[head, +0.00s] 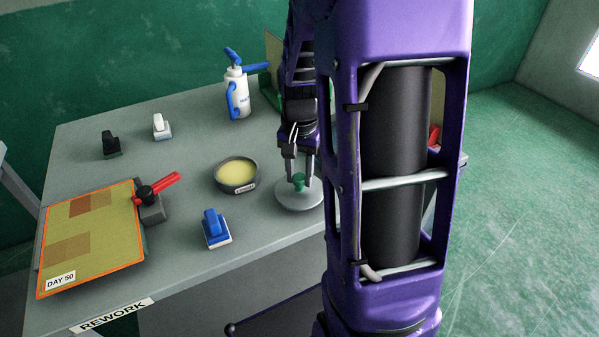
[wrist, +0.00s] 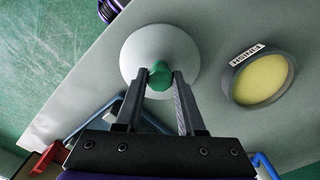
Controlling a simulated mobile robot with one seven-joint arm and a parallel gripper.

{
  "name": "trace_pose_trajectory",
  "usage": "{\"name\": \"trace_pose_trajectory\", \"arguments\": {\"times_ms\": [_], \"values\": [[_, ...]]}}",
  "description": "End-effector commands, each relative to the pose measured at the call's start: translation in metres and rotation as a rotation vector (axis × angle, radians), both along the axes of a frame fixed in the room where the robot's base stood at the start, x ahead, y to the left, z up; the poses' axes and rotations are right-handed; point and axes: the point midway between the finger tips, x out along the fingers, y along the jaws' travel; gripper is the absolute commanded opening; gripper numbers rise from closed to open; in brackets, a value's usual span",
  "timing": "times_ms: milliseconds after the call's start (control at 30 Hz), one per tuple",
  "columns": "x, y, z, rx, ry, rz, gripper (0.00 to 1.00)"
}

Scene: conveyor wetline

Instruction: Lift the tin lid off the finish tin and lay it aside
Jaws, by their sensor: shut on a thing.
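The finish tin (head: 236,178) stands uncovered on the table, a round dark-rimmed tin with pale yellow contents. It also shows in the wrist view (wrist: 262,80), with a label on its rim. The tin lid (head: 299,195) is a grey disc with a green knob, just right of the tin. In the wrist view the lid (wrist: 150,45) is apart from the tin. My gripper (head: 300,182) points down and is shut on the green knob. The lid appears at or very near the table top; I cannot tell whether it touches.
A blue block-handled tool (head: 216,228) stands in front of the tin. A clamp with a red lever (head: 155,195) holds an orange-edged panel (head: 90,235) at left. The table's front edge is near the lid.

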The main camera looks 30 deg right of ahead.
Motion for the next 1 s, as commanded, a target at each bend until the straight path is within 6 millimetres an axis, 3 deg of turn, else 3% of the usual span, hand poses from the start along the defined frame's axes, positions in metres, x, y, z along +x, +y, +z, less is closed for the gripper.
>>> {"name": "trace_pose_trajectory", "arguments": {"times_ms": [767,800,967,1000], "values": [[0.000,0.000,-0.013,0.000,0.000,0.000,0.00],[0.000,0.000,-0.012,-0.001,-0.001,0.000,0.43],[0.000,0.000,-0.012,0.000,0.000,0.000,0.72],[0.000,0.000,-0.012,0.000,0.000,0.000,0.73]]}}
